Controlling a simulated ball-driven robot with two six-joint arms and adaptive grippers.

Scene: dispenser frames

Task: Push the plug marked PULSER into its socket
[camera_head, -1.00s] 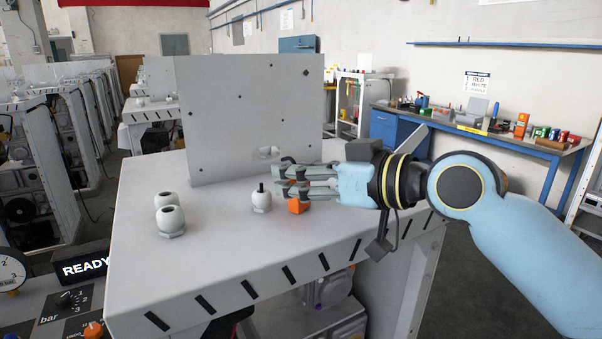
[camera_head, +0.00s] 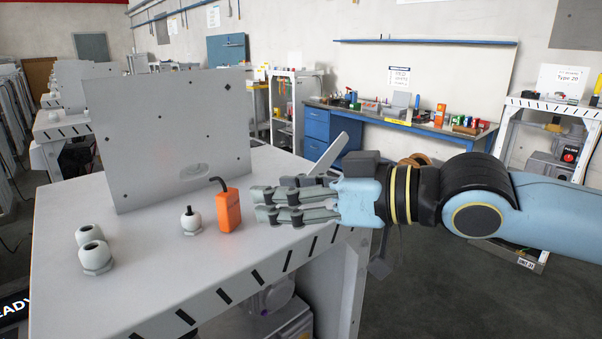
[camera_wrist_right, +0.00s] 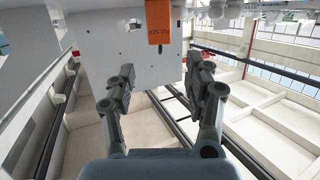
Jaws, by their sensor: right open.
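An orange block-shaped plug (camera_head: 228,211) with a short dark bent lead on top stands upright on the grey worktop. The wrist view shows the orange plug (camera_wrist_right: 160,22) beyond the fingertips, with dark lettering that is hard to read. My right gripper (camera_head: 262,205) is open and empty, its fingers pointing left at the plug with a small gap. It also shows open in the wrist view (camera_wrist_right: 165,82). My left gripper is out of view.
A white fitting with a black tip (camera_head: 190,221) stands just left of the plug. Two white hollow fittings (camera_head: 96,256) stand at the left. The grey worktop (camera_head: 150,270) is clear in front. A blue-framed bench (camera_head: 420,125) stands farther back.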

